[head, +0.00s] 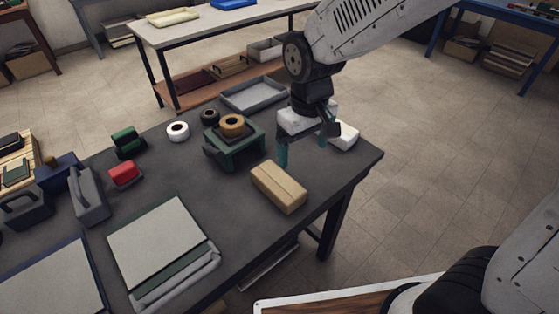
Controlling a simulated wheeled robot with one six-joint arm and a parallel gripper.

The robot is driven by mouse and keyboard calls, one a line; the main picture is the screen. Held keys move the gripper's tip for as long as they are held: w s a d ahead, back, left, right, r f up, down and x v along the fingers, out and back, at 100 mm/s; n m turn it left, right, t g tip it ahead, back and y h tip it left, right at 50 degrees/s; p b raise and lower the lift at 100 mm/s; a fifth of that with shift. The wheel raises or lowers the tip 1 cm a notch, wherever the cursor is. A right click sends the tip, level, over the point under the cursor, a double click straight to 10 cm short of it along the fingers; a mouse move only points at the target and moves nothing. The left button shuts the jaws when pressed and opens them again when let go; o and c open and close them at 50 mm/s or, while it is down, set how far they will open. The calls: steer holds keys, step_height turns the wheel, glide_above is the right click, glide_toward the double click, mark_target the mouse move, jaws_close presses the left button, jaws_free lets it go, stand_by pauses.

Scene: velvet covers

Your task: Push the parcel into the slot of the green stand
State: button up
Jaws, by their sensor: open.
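The parcel (279,187) is a tan cardboard box lying on the dark table near its right front edge. The green stand (250,148) is behind and to the left of the parcel, apart from it, with a tan tape roll (231,122) on top. Its slot is hard to make out from here. My gripper (303,150) has two teal fingers spread apart and pointing down. It is open, with nothing seen between the fingers, behind and slightly right of the parcel. I cannot tell whether the left fingertip touches the parcel or the table.
A white block (346,136) sits just right of my gripper, near the table edge. A grey tray (254,95) lies behind. Bare tabletop (205,195) lies left of the parcel.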

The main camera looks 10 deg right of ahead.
steer(key=n, duration=0.1)
glide_above(271, 174)
steer(key=s+d, duration=0.2)
steer(key=s, duration=0.1)
step_height(271, 174, down, 6)
steer(key=shift+a+f, duration=0.1)
step_height(271, 174, down, 8)
steer(key=shift+r, duration=0.2)
steer(key=shift+w, duration=0.1)
steer(key=c, duration=1.3)
steer(key=shift+w, duration=0.1)
steer(key=shift+w+a, duration=0.85)
steer(key=shift+w, duration=0.3)
steer(key=shift+w, duration=0.1)
